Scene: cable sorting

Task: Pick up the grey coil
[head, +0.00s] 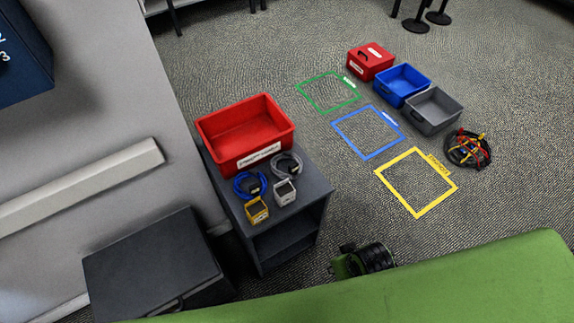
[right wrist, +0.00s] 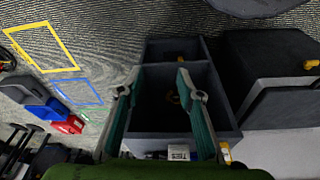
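The grey coil (head: 287,163) lies on top of the small dark cabinet (head: 290,217) in the head view, at the right of the red bin's front. The blue coil (head: 249,184) lies to its left, a small gap away. My right gripper (right wrist: 155,84) shows in the right wrist view with its two teal fingers spread and nothing between them. Beyond the fingers is the open-fronted cabinet (right wrist: 221,92). I cannot make out the grey coil in that view.
A red bin (head: 273,146) stands behind the coils. A yellow box (head: 257,210) and a grey box (head: 285,193) sit at the cabinet's front. Red, blue (head: 402,84) and grey (head: 434,110) containers, a cable tangle (head: 468,149) and outlined floor squares lie right.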

